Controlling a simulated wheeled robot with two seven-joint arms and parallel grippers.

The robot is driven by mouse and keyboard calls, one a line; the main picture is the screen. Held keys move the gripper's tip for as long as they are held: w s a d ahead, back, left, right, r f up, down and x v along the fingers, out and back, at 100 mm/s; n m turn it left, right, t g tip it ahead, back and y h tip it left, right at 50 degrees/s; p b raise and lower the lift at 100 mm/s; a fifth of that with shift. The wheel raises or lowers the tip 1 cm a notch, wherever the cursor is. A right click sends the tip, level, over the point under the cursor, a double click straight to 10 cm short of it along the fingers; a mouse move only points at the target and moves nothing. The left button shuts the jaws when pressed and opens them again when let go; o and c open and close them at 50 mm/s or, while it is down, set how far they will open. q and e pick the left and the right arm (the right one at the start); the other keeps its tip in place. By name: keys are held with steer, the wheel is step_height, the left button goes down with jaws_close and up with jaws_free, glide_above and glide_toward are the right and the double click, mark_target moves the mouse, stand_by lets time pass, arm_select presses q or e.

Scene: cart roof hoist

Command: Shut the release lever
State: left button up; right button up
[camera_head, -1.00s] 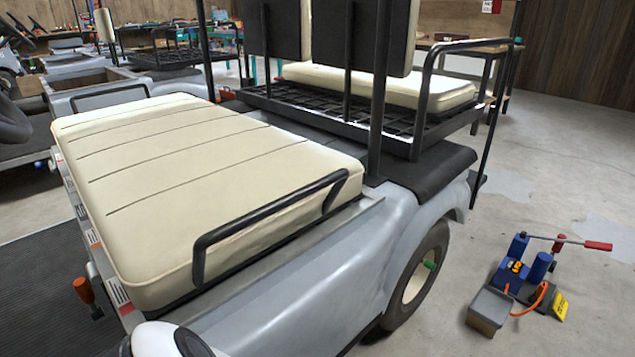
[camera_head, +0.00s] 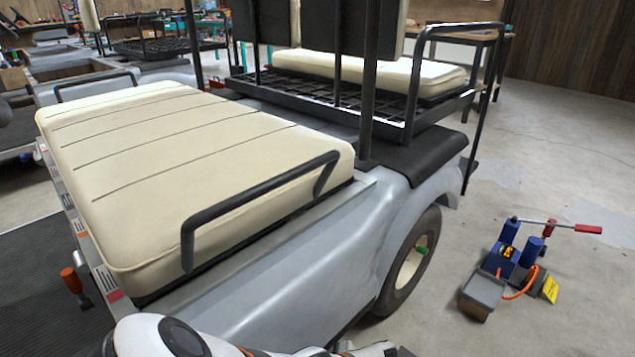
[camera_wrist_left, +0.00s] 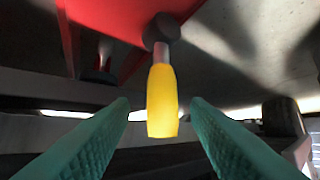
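A lever with a yellow grip (camera_wrist_left: 162,100) hangs from a dark pivot on a red body (camera_wrist_left: 120,15) in the left wrist view; I take it to be the release lever. My left gripper (camera_wrist_left: 162,132) is open, its two green ridged fingers on either side of the grip's lower end, with visible gaps. Whether the grip lies fully between the fingertips in depth cannot be told. In the head view only my white left arm shows along the bottom edge; its fingers and the lever are hidden there. My right gripper is in neither view.
The grey cart with a cream seat (camera_head: 190,150) and black armrail fills the head view's left and middle. Its rear wheel (camera_head: 412,262) stands near a blue pump with a red-tipped handle (camera_head: 588,229) on the floor. Concrete floor at the right is otherwise clear.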

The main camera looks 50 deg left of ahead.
arm_select(q)
steer(key=v, duration=1.2)
steer(key=shift+p, duration=0.3)
